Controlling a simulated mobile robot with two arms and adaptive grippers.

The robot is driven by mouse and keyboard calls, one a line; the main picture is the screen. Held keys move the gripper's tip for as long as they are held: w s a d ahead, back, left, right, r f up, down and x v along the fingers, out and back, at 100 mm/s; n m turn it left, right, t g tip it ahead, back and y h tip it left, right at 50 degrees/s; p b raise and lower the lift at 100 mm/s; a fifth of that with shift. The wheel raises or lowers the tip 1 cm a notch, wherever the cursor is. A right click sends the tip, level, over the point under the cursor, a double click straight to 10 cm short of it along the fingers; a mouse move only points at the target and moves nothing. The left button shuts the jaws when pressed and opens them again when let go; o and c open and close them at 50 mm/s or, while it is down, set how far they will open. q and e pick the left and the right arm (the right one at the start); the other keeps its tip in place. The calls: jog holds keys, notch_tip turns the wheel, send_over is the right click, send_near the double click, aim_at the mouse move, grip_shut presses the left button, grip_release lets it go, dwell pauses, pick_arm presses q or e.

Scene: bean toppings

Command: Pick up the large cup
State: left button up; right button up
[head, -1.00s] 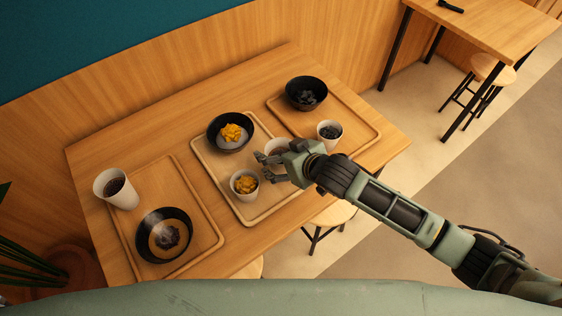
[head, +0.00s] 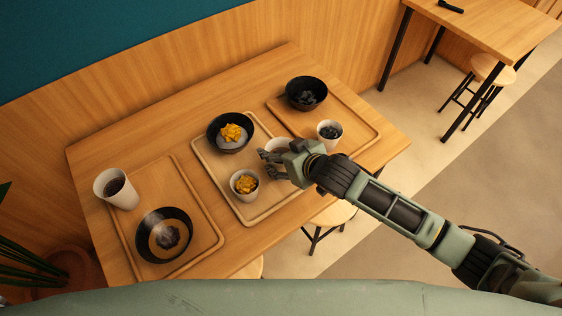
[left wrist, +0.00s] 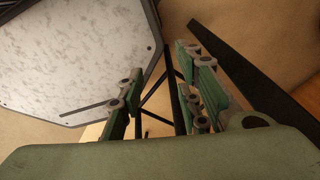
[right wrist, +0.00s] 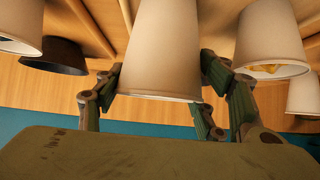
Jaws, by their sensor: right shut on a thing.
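A tall white cup (right wrist: 160,45) stands between the fingers of my right gripper (right wrist: 158,85) in the right wrist view, where the picture is upside down. In the head view this cup (head: 277,145) is mostly hidden behind my right gripper (head: 273,158), at the right side of the middle tray (head: 213,176). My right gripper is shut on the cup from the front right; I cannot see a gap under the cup. My left gripper (left wrist: 158,85) shows only in the left wrist view, with its fingers apart and nothing between them.
A smaller cup with yellow topping (head: 244,184) stands close to my right gripper. A black bowl (head: 231,133) is behind it. The right tray (head: 350,113) holds a cup (head: 329,132) and a bowl (head: 305,93). A tall cup (head: 117,189) and bowl (head: 164,235) are at left.

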jog(key=shift+r, duration=0.5)
jog(key=r, duration=0.3)
jog(key=shift+s+d+r, duration=0.1)
jog(key=shift+d+r, duration=0.15)
jog(key=shift+d, duration=0.15)
jog(key=s+d+r+b, duration=0.1)
jog(key=s+d+r, duration=0.3)
jog(key=d, duration=0.5)
notch_tip(320, 180, up, 3)
jog(key=shift+s+d+f, duration=0.2)
jog(key=shift+s+d, duration=0.2)
notch_tip(320, 180, up, 3)
jog(key=shift+f+p, duration=0.15)
jog(key=shift+p, duration=1.1)
